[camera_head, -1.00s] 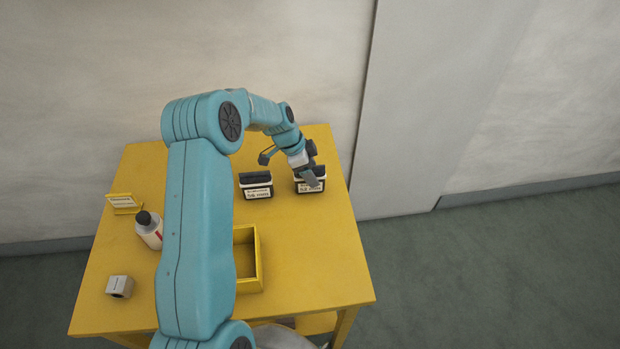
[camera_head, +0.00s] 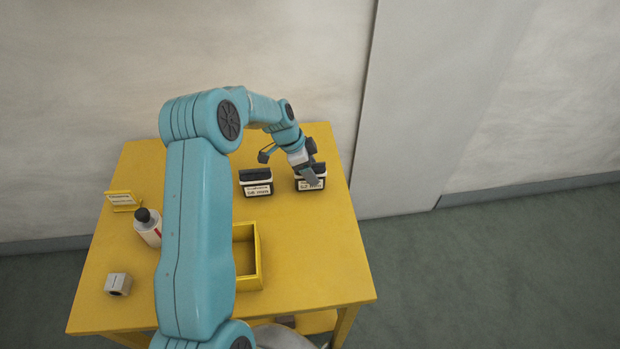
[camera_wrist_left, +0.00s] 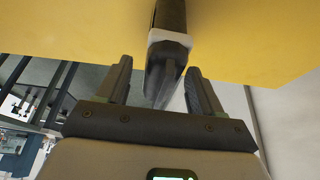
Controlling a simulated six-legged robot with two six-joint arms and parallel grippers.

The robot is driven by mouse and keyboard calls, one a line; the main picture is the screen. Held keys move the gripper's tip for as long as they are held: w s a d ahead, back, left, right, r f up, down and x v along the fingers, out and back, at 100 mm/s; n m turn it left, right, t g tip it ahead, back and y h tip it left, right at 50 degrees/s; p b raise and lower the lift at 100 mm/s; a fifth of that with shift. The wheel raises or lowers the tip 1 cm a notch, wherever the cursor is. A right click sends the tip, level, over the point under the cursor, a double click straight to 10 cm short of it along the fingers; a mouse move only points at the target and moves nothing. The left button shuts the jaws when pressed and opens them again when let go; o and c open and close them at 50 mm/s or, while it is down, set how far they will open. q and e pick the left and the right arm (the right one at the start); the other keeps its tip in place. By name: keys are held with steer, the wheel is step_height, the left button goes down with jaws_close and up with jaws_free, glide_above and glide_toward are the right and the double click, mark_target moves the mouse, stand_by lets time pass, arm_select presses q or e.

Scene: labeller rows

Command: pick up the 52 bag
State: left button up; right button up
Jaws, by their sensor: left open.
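Two small dark bags with white labels stand on the yellow table: a left bag (camera_head: 257,183) and a right bag (camera_head: 311,184). The label print is too small to read, so I cannot tell which is the 52 bag. My left gripper (camera_head: 310,172) is at the right bag and hides part of it. In the left wrist view the open fingers (camera_wrist_left: 160,88) are on either side of a dark bag (camera_wrist_left: 170,50) with a pale band. I cannot tell whether they touch it. My right gripper is not in view.
The yellow table (camera_head: 310,270) carries a yellow open bin (camera_head: 258,255), a white bottle with a dark cap (camera_head: 148,228), a small grey-white block (camera_head: 118,284) and a yellow sign holder (camera_head: 122,201). A wall is behind. The table's right front is clear.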

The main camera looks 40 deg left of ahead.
arm_select(q)
steer(key=shift+w+f, duration=0.1)
steer(key=shift+f, duration=0.05)
steer(key=c, duration=1.2)
